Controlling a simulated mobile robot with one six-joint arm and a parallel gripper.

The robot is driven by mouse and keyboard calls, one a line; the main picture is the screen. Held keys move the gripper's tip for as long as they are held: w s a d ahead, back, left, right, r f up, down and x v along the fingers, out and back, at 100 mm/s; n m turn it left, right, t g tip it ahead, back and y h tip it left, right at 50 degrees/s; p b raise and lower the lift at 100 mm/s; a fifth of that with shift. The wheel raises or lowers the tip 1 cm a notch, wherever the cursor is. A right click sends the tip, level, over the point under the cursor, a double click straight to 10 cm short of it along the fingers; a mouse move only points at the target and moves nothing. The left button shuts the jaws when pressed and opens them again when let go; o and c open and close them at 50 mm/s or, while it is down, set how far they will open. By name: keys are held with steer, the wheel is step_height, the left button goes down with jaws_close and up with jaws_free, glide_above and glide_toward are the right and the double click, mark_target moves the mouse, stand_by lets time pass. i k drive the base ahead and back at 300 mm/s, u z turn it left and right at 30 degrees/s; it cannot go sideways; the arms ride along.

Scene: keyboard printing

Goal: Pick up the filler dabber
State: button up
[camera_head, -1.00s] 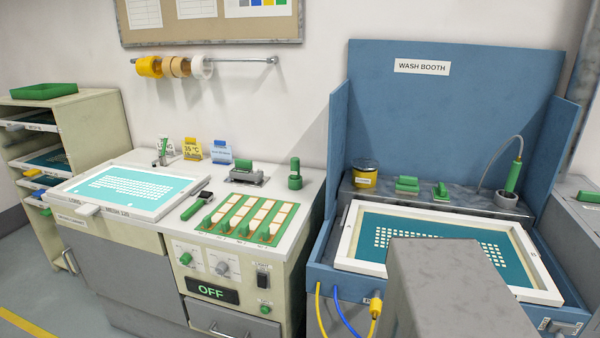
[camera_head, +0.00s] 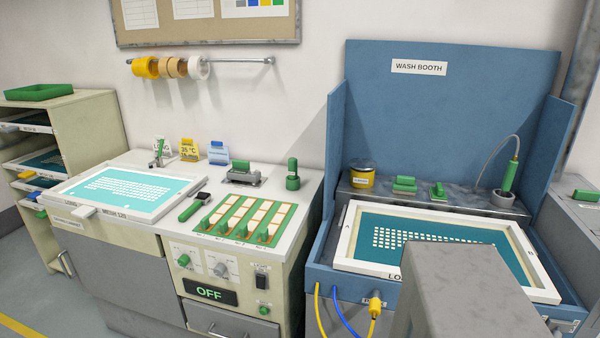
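No tool in view is clearly marked as the filler dabber. On the wash booth's back ledge, a small jar (camera_head: 361,176) with yellow contents and a label stands at the left. To its right lie a green block-like tool (camera_head: 405,184) and a smaller green-handled tool (camera_head: 438,189); either could be the dabber, I cannot tell. On the left counter, a short upright green-handled tool (camera_head: 293,175) stands near the right edge. My gripper is not in view; only a grey part that looks like my own arm shows at the bottom right.
A green wand (camera_head: 510,175) with a hose stands in a holder at right. The left counter holds another screen (camera_head: 62,196) and a rack of green-handled pieces (camera_head: 240,216).

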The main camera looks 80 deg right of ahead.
mark_target(292, 161)
steer(key=z, duration=1.1)
steer(key=i, duration=1)
steer(key=u, duration=0.15)
